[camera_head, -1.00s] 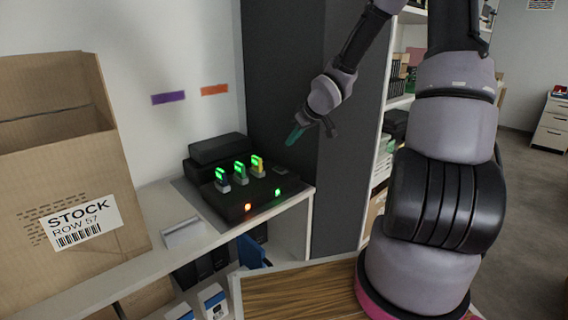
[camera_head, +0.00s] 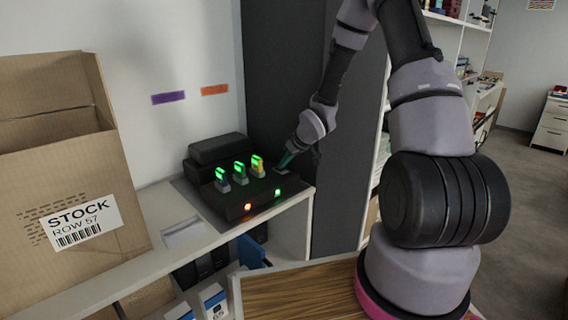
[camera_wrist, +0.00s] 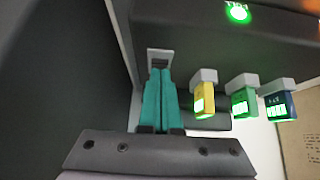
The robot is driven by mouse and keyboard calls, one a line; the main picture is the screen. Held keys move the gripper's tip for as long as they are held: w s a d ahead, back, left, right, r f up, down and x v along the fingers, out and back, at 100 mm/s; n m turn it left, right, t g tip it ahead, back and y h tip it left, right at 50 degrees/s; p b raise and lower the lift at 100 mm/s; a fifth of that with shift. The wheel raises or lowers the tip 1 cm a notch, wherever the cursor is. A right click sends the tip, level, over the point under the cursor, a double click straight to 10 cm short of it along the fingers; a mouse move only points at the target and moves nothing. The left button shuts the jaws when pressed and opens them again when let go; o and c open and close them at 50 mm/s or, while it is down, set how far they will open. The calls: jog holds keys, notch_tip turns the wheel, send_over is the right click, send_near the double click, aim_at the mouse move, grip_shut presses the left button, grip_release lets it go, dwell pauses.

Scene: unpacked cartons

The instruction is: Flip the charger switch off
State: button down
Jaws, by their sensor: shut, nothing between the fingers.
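The black charger (camera_head: 235,208) stands on a white shelf with three batteries upright in it, their tops lit green. A small light-grey switch plate sits at its right end; in the wrist view the switch (camera_wrist: 160,53) shows just beyond my fingertips. My gripper (camera_head: 284,162) is shut and empty, its teal fingers pointing down at that end. In the wrist view my gripper (camera_wrist: 158,72) covers the plate's near part. I cannot tell whether the tips touch it, nor which way it is set. One red-orange light (camera_head: 248,206) and one green light (camera_head: 277,192) glow on the front.
In the wrist view the yellow battery (camera_wrist: 204,100) stands close beside my fingers, with the green battery (camera_wrist: 243,100) and blue battery (camera_wrist: 279,104) beyond. A dark panel (camera_head: 285,70) rises behind. An open carton (camera_head: 60,170) fills the left shelf.

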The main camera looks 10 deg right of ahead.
jog(key=shift+s+f, duration=0.15)
jog(key=shift+f, duration=0.2)
jog(key=shift+r, duration=0.8)
jog(key=shift+r, duration=0.1)
